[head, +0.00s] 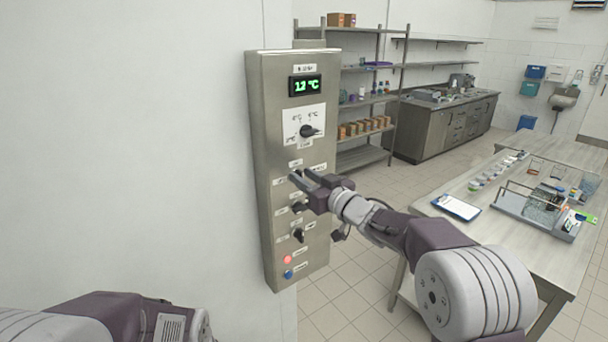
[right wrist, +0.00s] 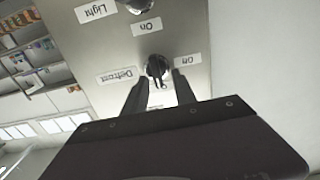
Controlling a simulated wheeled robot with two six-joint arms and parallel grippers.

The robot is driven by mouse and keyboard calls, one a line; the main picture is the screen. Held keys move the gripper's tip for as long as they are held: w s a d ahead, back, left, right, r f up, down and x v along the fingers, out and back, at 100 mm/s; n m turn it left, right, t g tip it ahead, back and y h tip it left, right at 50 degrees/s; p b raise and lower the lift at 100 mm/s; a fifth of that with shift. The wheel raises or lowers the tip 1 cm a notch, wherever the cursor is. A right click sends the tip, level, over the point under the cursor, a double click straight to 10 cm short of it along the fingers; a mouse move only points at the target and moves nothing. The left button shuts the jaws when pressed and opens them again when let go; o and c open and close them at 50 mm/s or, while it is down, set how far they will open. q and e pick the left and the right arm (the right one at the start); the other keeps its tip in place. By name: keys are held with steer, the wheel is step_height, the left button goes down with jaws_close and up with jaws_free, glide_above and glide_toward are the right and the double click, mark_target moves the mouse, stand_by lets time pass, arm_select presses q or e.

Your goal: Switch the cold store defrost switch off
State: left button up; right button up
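The steel control panel (head: 262,190) hangs on the white wall. In the right wrist view, upside down, the black defrost switch (right wrist: 156,67) sits beside the labels "Defrost" (right wrist: 117,76) and "Off" (right wrist: 187,56). Its lever seems to point down in that picture, towards a pale label partly hidden by my gripper. My right gripper (right wrist: 159,82) is open, with one finger on each side of the switch; contact cannot be told. In the head view my right gripper (head: 300,175) covers this switch. My left arm shows at the bottom left, its gripper out of view.
Below the gripper are two more black switches (head: 299,207) (head: 298,236), a red button (head: 287,259) and a blue one (head: 288,274). Above are a larger knob (head: 308,131) and a display (head: 305,85). A table (head: 420,208) stands at the right.

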steer(key=shift+w+f, duration=0.15)
steer(key=shift+w, duration=0.1)
jaws_close()
steer(key=shift+n, duration=0.3)
steer(key=n+b, duration=0.3)
steer(key=n, duration=0.2)
steer(key=f+n+b, duration=0.1)
steer(key=n+b, duration=0.2)
steer(key=n, duration=0.3)
steer(key=a+n+b, duration=0.1)
steer(key=n+b, duration=0.3)
steer(key=n, duration=0.2)
steer(key=shift+s+f, duration=0.15)
steer(key=shift+s, duration=0.15)
steer(key=shift+f+n, duration=0.1)
steer(key=shift+n, duration=0.2)
